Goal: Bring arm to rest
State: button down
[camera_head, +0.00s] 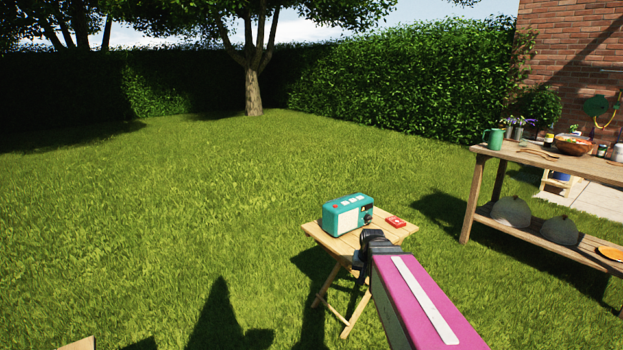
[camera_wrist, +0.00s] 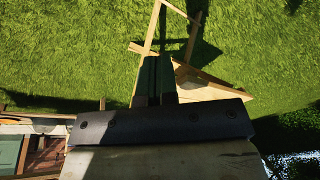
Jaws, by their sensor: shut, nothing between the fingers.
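My arm, with a magenta and white top, reaches out from the lower right in the head view. My gripper (camera_head: 357,268) is at its far end, in front of the small folding table (camera_head: 317,229), and partly hidden by the wrist. In the wrist view my gripper (camera_wrist: 156,68) shows two dark fingers side by side, shut and empty. The folding table also shows there (camera_wrist: 222,92), tilted, beyond the fingers.
A long wooden bench (camera_head: 490,152) stands at the right, with a green mug (camera_head: 494,139), a bowl (camera_head: 573,145) and other things on top. Dark domed objects (camera_head: 511,212) are on its lower shelf. Open lawn (camera_head: 150,220) lies to the left.

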jog(key=s+f+n+g, duration=0.1)
jog(key=s+f+g, duration=0.1)
jog(key=s, duration=0.8)
jog(key=shift+s+d+f+n+h, duration=0.15)
jog(key=shift+s+f+n+h, duration=0.15)
jog(key=shift+f, duration=0.5)
